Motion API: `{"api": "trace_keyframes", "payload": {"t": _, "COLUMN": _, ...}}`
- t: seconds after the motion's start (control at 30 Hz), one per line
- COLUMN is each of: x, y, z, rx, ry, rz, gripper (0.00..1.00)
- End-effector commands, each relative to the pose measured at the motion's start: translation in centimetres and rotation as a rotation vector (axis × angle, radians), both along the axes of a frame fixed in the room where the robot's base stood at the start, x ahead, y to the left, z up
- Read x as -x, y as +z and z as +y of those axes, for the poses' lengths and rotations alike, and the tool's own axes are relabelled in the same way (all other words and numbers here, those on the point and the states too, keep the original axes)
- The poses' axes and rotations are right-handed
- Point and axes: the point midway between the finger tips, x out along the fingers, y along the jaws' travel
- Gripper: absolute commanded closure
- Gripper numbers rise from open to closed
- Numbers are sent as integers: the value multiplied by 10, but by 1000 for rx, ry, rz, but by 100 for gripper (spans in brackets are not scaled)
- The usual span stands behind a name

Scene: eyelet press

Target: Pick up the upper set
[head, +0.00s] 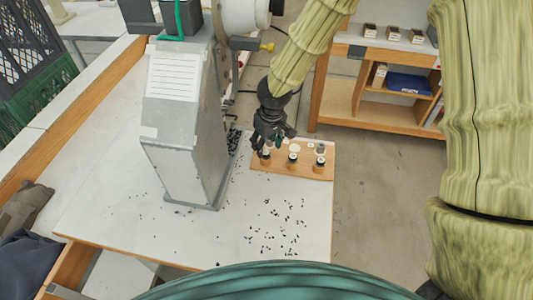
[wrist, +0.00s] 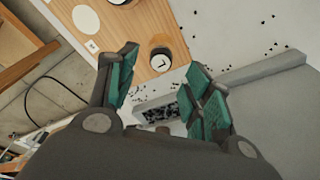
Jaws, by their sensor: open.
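A wooden board (head: 277,180) lies on the white bench top, to the right of the press, and carries several small round sets with dark and pale tops. One set (head: 293,159) stands at the middle of the board's near row, another (head: 320,163) to its right. I cannot tell from markings which is the upper set. My gripper (head: 270,148) is over the board's left end. In the wrist view my gripper (wrist: 165,65) is open, its green-padded fingers apart. A round piece with a white, black-marked top (wrist: 161,63) shows between the fingertips; contact cannot be told.
The grey press (head: 180,130) stands close to the left of my gripper. Small dark bits (head: 275,225) are scattered over the bench. A pale disc (wrist: 86,19) lies flat on the board. A wooden shelf unit (head: 345,95) stands behind.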

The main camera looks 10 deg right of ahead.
Motion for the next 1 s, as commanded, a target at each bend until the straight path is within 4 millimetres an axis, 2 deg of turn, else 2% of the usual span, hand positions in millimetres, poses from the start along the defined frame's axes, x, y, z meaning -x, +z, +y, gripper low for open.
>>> {"api": "trace_keyframes", "payload": {"t": 0.3, "x": -1, "y": -31, "z": 1, "rx": 1, "ry": 1, "rz": 0, "gripper": 50}}
{"api": "trace_keyframes", "payload": {"t": 0.67, "x": -2, "y": -36, "z": 1, "rx": 0, "ry": 0, "rz": 0, "gripper": 50}}
{"api": "trace_keyframes", "payload": {"t": 0.93, "x": -2, "y": -36, "z": 1, "rx": 0, "ry": 0, "rz": 0, "gripper": 99}}
{"api": "trace_keyframes", "payload": {"t": 1.0, "x": -2, "y": -36, "z": 1, "rx": 0, "ry": 0, "rz": 0, "gripper": 100}}
